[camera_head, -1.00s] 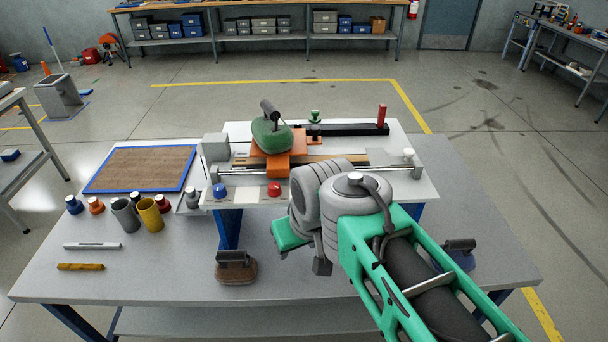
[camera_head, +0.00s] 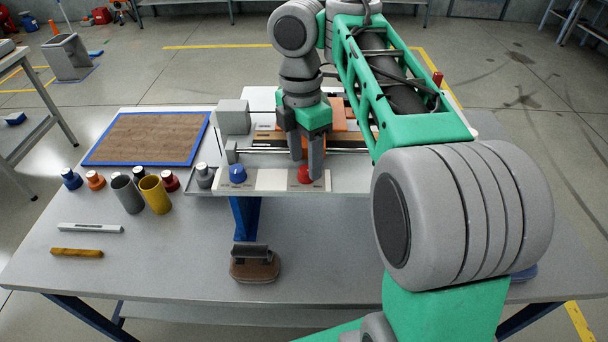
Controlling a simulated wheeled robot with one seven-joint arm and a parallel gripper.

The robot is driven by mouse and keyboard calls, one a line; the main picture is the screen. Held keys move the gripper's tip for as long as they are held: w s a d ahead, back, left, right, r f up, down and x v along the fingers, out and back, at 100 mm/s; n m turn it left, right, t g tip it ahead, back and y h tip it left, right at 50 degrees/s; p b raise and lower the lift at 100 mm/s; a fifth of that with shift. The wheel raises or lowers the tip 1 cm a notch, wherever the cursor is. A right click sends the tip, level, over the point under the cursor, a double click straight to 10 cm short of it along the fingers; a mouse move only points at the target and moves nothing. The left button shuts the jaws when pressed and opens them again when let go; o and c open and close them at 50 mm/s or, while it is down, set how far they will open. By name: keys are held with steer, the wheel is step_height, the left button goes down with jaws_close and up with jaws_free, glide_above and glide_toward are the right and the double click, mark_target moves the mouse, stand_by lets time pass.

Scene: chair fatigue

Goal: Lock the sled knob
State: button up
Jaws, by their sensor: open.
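The orange sled (camera_head: 340,113) sits on the rail fixture, largely hidden behind my gripper and arm. No knob on the sled can be made out now. My gripper (camera_head: 306,167) points down in front of the sled, its two grey fingers apart and nothing visible between them. The red dome-shaped knob (camera_head: 304,176) on the white front strip lies just below the fingertips, partly covered by the right finger. I cannot tell whether they touch. The blue dome-shaped knob (camera_head: 237,174) stands to its left on the same strip.
A grey block (camera_head: 233,117) stands at the fixture's left end. A red upright handle (camera_head: 437,79) shows behind my arm. Several small knobbed weights, a grey cup (camera_head: 127,194) and a yellow cup (camera_head: 155,194) stand left. A brown pad with a handle (camera_head: 255,266) lies in front.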

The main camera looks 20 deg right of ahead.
steer(key=shift+s+f+b, duration=0.15)
steer(key=shift+f+b, duration=0.25)
steer(key=shift+f, duration=0.5)
jaws_close()
